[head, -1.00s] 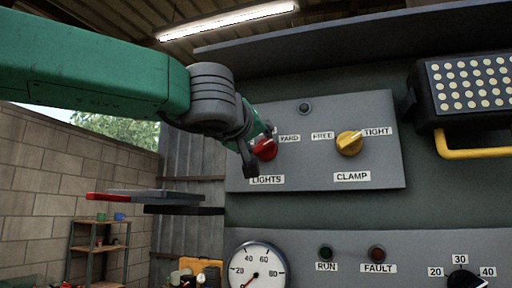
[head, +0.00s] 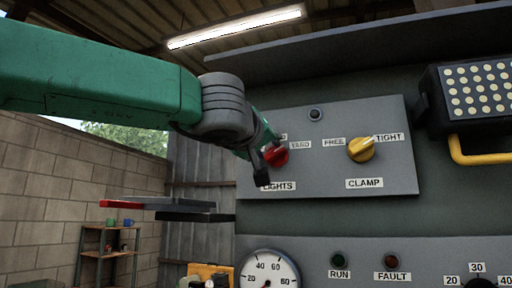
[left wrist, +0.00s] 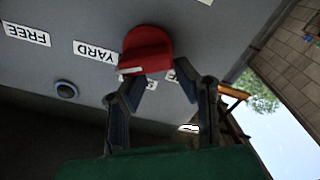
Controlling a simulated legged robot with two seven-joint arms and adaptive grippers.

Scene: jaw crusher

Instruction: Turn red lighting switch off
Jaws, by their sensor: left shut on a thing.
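The red lighting switch (head: 277,155) is a round knob on the grey upper panel (head: 325,180), above the LIGHTS label and left of the YARD label. It shows large in the left wrist view (left wrist: 147,47), with a pale mark on its lower edge. My left gripper (head: 266,158) is at the knob, its fingers shut on it from either side; they also show in the left wrist view (left wrist: 153,80). In the head view the gripper hides the knob's left part and some of the labels. My right gripper is not in view.
A yellow CLAMP knob (head: 361,149) sits to the right, between FREE and TIGHT labels. A small dark round fitting (head: 315,114) is above. A lamp with a yellow handle (head: 484,151) juts out at far right. A gauge (head: 268,275) and indicators are below.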

